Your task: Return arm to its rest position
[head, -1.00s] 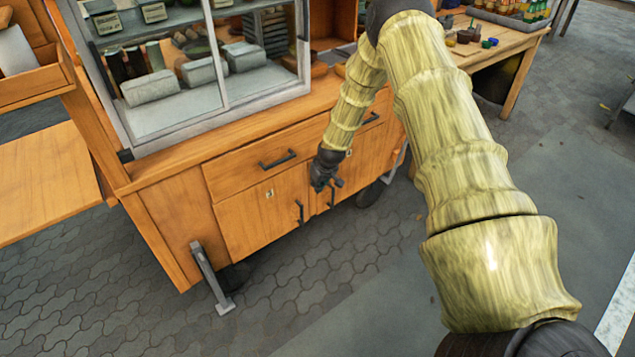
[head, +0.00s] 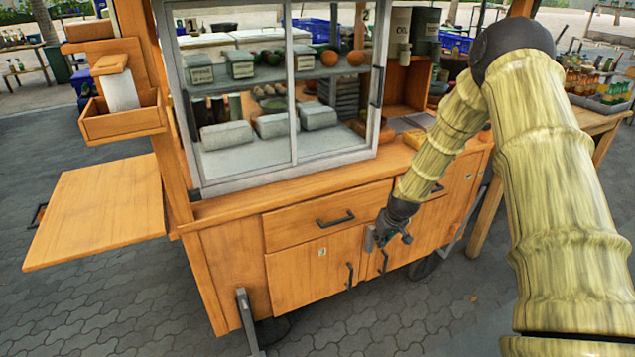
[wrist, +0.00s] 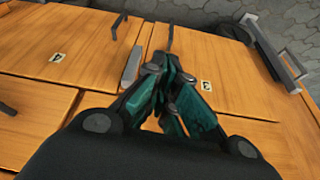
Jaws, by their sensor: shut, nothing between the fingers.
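My gripper (head: 389,236) hangs in front of the wooden cart's lower doors in the head view, at the end of my bent arm. In the wrist view my gripper (wrist: 172,88) is shut, with its dark teal fingers together and nothing between them. Behind the fingers are the orange-brown cart doors (wrist: 90,45) with small number labels and dark handles. I cannot tell from these views how far the fingertips are from the door.
The wooden cart (head: 230,262) carries a glass display case (head: 240,175) with grey containers. A fold-out side shelf (head: 100,205) juts left. A side table (head: 595,122) with bottles stands at the right. Paved ground (head: 90,300) is clear at front left.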

